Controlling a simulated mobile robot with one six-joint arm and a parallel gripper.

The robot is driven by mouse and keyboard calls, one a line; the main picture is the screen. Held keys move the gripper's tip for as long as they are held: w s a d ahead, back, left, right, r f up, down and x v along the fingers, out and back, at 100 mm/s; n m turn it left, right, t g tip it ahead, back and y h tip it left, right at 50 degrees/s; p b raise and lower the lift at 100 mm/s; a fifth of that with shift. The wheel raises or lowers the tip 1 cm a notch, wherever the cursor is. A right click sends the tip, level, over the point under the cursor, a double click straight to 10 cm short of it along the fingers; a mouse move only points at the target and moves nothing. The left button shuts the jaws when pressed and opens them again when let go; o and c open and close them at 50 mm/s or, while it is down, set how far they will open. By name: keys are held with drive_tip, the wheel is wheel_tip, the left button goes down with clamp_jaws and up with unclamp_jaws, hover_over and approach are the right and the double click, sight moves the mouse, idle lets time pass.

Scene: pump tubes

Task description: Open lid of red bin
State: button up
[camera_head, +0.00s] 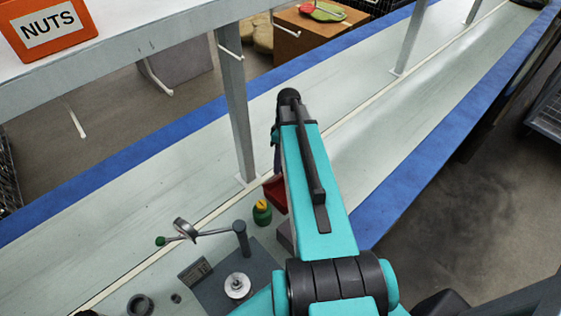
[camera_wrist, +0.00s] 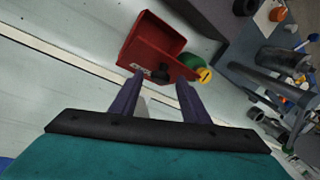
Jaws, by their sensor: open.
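The red bin (camera_wrist: 152,42) is at the top middle of the wrist view, on the pale bench top. In the head view only a small red part of it (camera_head: 276,192) shows at the left edge of my arm; the arm hides the rest. I cannot tell from these views how its lid stands. A small dark piece (camera_wrist: 161,75) shows at the bin's near end, between my fingertips in the picture. My gripper (camera_wrist: 159,82) is open, its two purple fingers pointing toward the bin. Nothing is held between them. Whether the fingertips touch the bin is unclear.
A green and yellow object (camera_head: 262,212) stands close beside the bin. A grey fixture with a lever (camera_head: 240,240) is in front of it. A shelf post (camera_head: 237,110) rises behind, under a shelf with an orange NUTS bin (camera_head: 48,28). The bench right of my arm is clear.

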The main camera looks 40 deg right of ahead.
drive_tip(key=shift+f, duration=0.25)
clamp_jaws()
drive_tip(key=shift+w, duration=0.1)
